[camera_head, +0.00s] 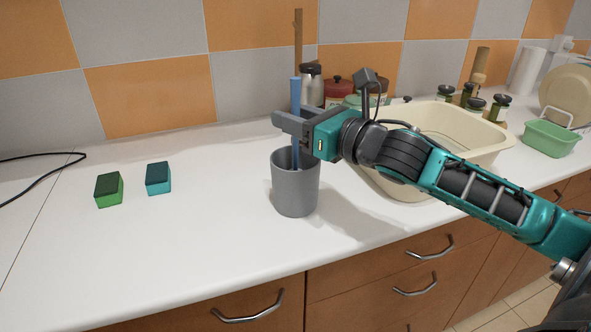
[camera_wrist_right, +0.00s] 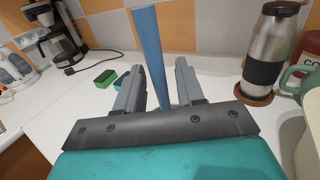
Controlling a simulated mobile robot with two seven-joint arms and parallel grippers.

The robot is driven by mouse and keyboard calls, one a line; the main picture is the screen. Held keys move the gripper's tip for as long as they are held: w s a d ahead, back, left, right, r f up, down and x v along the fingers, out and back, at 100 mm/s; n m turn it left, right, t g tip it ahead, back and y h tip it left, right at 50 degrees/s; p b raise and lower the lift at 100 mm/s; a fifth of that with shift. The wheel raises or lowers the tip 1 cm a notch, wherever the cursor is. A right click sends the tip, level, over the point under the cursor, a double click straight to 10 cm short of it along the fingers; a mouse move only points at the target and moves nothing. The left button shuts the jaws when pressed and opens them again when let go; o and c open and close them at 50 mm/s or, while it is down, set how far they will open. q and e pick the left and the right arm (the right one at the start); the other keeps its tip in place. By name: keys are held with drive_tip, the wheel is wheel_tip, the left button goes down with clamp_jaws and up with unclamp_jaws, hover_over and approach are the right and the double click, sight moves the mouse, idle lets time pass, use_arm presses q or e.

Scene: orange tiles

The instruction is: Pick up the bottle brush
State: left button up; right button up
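The bottle brush shows as a straight blue handle (camera_head: 295,95) standing up out of a grey cup (camera_head: 295,190); its lower end is hidden inside the cup. My right gripper (camera_head: 285,122) is level above the cup's rim, with its fingers at the handle. In the right wrist view, the blue handle (camera_wrist_right: 151,50) rises between the two spread fingers of my right gripper (camera_wrist_right: 158,90). Gaps show on both sides of the handle, so the gripper is open around it. My left gripper is not in view.
A green sponge (camera_head: 109,190) and a teal sponge (camera_head: 158,178) lie left of the cup. A cream basin (camera_head: 440,125) stands to the right, beneath my arm. A steel flask (camera_wrist_right: 270,50) and jars stand behind. The counter's front left is clear.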

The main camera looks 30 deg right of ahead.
drive_tip(key=shift+c, duration=0.3)
clamp_jaws()
